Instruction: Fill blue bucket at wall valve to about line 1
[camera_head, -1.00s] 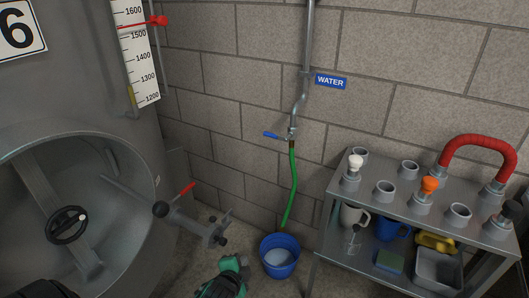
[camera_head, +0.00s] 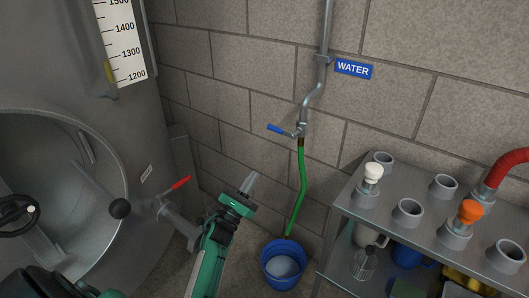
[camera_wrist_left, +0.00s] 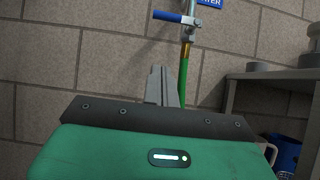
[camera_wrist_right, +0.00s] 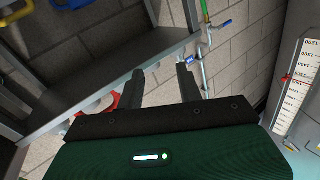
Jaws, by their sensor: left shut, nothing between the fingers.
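The blue bucket (camera_head: 283,284) stands upright on the floor by the wall. A pale round surface shows inside it; I cannot read a line or tell the water level. A green hose (camera_head: 302,180) runs from the wall valve (camera_head: 300,129) down into the bucket. The valve's blue lever (camera_head: 275,128) points left, also in the left wrist view (camera_wrist_left: 172,17). My left gripper (camera_head: 248,182) is shut and empty, pointing up, below and left of the lever and apart from it. My right gripper (camera_wrist_right: 160,72) is open and empty in the right wrist view, out of the head view.
A metal shelf (camera_head: 340,205) with grey sockets, an orange-topped plug (camera_head: 470,212) and a white-topped one (camera_head: 373,172) stands right of the bucket. A large tank (camera_head: 60,80) with an open round hatch and a red-handled fitting (camera_head: 175,186) is on the left.

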